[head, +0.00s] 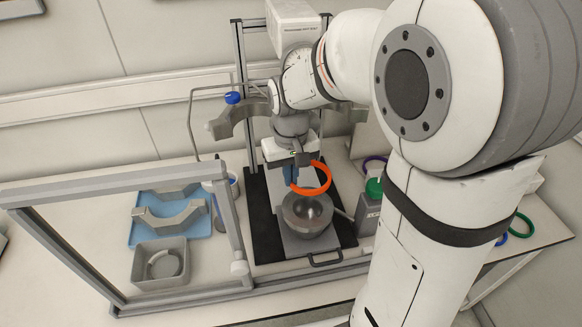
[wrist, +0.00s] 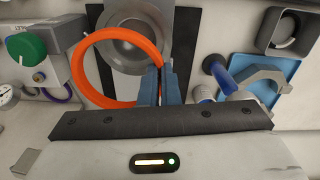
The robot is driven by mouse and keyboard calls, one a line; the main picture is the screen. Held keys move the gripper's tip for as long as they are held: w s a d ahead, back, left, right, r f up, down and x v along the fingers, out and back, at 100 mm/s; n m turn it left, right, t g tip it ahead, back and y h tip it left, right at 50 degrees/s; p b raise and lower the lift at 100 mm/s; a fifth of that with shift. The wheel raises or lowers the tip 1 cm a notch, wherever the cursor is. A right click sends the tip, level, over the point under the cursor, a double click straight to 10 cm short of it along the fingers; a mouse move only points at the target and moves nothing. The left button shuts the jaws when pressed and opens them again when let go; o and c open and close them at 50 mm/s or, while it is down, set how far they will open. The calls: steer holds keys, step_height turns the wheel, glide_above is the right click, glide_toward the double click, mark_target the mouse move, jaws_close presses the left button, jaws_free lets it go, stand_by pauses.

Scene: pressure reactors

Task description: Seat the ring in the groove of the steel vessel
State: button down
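The orange ring (head: 328,180) is held in my gripper (head: 290,174), whose blue fingers are shut on one side of its band. In the wrist view the ring (wrist: 82,66) reaches out to the left from the fingers (wrist: 159,82). The steel vessel (head: 308,222) is an open grey bowl on a plate below the ring. In the wrist view the vessel (wrist: 137,48) shows partly through and beside the ring, whose middle lies left of the vessel's middle. The ring appears apart from the vessel, above it. The groove cannot be made out clearly.
A grey frame (head: 130,188) crosses the front left. A blue tray (head: 140,234) with grey clamp halves and a grey box (head: 150,278) stand left. A device with a green knob (head: 374,188) stands right of the vessel. Green (head: 522,226) and purple (head: 374,160) rings lie right.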

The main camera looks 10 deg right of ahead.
steer(key=shift+f+b, duration=3.2)
steer(key=shift+f, duration=1.15)
steer(key=shift+s+f, duration=0.1)
steer(key=shift+f, duration=0.15)
steer(key=c, duration=2.1)
jaws_free()
steer(key=o, duration=0.5)
step_height(320, 180, up, 8)
steer(key=shift+f+b, duration=0.1)
steer(key=shift+b, duration=0.35)
steer(key=shift+s, duration=0.1)
